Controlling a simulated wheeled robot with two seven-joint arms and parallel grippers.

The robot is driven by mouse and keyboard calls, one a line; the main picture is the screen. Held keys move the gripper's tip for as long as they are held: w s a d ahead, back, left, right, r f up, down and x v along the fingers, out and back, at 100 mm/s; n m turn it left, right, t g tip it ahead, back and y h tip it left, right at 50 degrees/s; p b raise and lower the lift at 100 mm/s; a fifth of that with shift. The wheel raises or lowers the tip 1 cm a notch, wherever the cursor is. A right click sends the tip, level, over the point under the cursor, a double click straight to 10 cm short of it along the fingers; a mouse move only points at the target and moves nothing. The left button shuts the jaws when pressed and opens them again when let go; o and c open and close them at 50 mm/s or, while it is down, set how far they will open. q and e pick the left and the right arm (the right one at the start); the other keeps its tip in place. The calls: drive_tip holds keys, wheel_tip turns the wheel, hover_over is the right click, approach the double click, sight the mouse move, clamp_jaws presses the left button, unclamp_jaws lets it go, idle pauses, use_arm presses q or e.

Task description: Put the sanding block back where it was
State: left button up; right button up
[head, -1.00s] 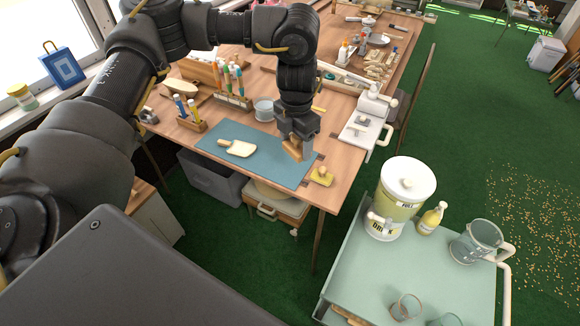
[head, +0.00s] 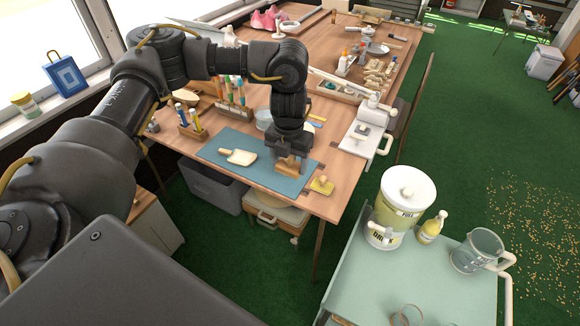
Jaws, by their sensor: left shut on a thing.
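My left gripper (head: 292,153) points down over the right end of the blue-green mat (head: 270,180) on the wooden workbench. It is shut on a small brown block, the sanding block (head: 287,165), which shows just below and left of the fingers. The block is at or just above the mat; I cannot tell if it touches. The gripper hides part of it. My right gripper is not in view.
A cream scoop-shaped board (head: 238,157) lies on the mat, left of the gripper. A yellow knobbed block (head: 322,185) lies at the mat's right edge. Racks of brushes (head: 235,105) and a grey bowl (head: 264,118) stand behind. A drink dispenser (head: 402,205) stands on the cart.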

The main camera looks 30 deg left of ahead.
use_arm(q)
drive_tip(key=w+a+f, duration=0.1)
drive_tip(key=w+f, duration=0.1)
drive_tip(key=w+a+f, duration=0.1)
drive_tip(key=w+f, duration=0.1)
drive_tip(key=w+a+f+b, duration=0.1)
drive_tip(key=w+f, duration=0.1)
drive_tip(key=shift+f, duration=0.15)
drive_tip(key=shift+w+a+f, duration=0.1)
drive_tip(key=shift+f, duration=0.15)
wheel_tip(320, 180, down, 3)
drive_tip(key=shift+w, duration=0.1)
drive_tip(key=shift+a+f, duration=0.1)
drive_tip(key=shift+f, duration=0.2)
drive_tip(key=o, duration=1)
drive_tip(key=shift+c, duration=0.2)
drive_tip(key=shift+r, duration=0.4)
wheel_tip(320, 180, up, 12)
drive_tip(key=shift+f+p, duration=0.2)
drive_tip(key=shift+p, duration=0.25)
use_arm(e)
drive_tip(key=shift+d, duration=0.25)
